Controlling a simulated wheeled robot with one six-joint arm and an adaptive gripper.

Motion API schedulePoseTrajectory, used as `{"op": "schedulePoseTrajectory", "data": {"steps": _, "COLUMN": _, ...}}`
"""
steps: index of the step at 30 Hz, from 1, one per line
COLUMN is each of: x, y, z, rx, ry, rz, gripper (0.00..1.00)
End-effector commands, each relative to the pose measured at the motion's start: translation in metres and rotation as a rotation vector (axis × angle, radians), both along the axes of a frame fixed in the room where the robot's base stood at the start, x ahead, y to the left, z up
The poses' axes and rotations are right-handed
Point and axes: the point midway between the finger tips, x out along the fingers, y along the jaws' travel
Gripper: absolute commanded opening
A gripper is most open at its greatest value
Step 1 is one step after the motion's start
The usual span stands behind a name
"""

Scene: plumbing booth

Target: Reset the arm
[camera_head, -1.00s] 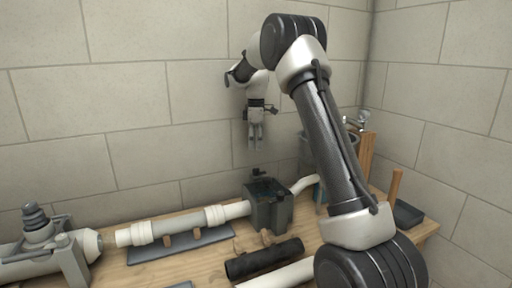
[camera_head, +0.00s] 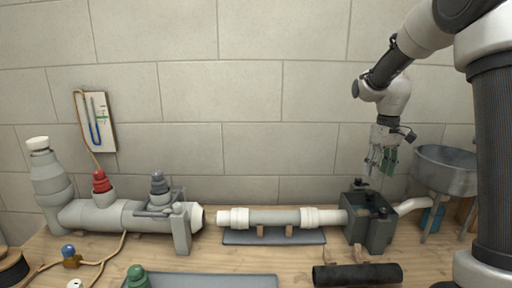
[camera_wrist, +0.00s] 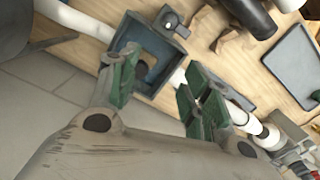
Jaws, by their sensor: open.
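My gripper (camera_head: 382,162) hangs fingers-down in front of the tiled wall at the right of the head view. In the wrist view its green-padded fingers (camera_wrist: 162,88) are spread apart with nothing between them. A dark open-topped box (camera_head: 357,232) stands on the bench below the gripper. The box also shows beyond the fingers in the wrist view (camera_wrist: 178,62). My arm comes in from the right edge of the head view.
A white pipe (camera_head: 275,217) lies on supports over a dark mat (camera_head: 240,238). Grey pipework with a red valve (camera_head: 100,181) stands at left. A black tube (camera_head: 357,274) lies in front. A metal basin (camera_head: 446,170) stands at right.

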Motion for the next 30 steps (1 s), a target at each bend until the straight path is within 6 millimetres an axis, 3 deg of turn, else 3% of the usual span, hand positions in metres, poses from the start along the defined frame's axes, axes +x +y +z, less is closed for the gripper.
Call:
{"op": "schedulePoseTrajectory", "data": {"steps": 6, "x": -0.111, "y": 0.009, "z": 0.039, "rx": -0.004, "ry": -0.074, "rz": -0.216, "gripper": 0.48}}
{"op": "schedulePoseTrajectory", "data": {"steps": 12, "x": -0.209, "y": 0.016, "z": 0.052, "rx": 0.011, "ry": -0.174, "rz": -0.322, "gripper": 0.48}}
{"op": "schedulePoseTrajectory", "data": {"steps": 15, "x": -0.246, "y": 0.018, "z": 0.053, "rx": 0.020, "ry": -0.234, "rz": -0.322, "gripper": 0.48}}
{"op": "schedulePoseTrajectory", "data": {"steps": 20, "x": -0.279, "y": 0.020, "z": 0.060, "rx": 0.037, "ry": -0.332, "rz": -0.313, "gripper": 0.48}}
{"op": "schedulePoseTrajectory", "data": {"steps": 24, "x": -0.283, "y": 0.020, "z": 0.074, "rx": 0.048, "ry": -0.404, "rz": -0.307, "gripper": 0.48}}
{"op": "schedulePoseTrajectory", "data": {"steps": 30, "x": -0.284, "y": 0.021, "z": 0.078, "rx": 0.051, "ry": -0.421, "rz": -0.304, "gripper": 0.48}}
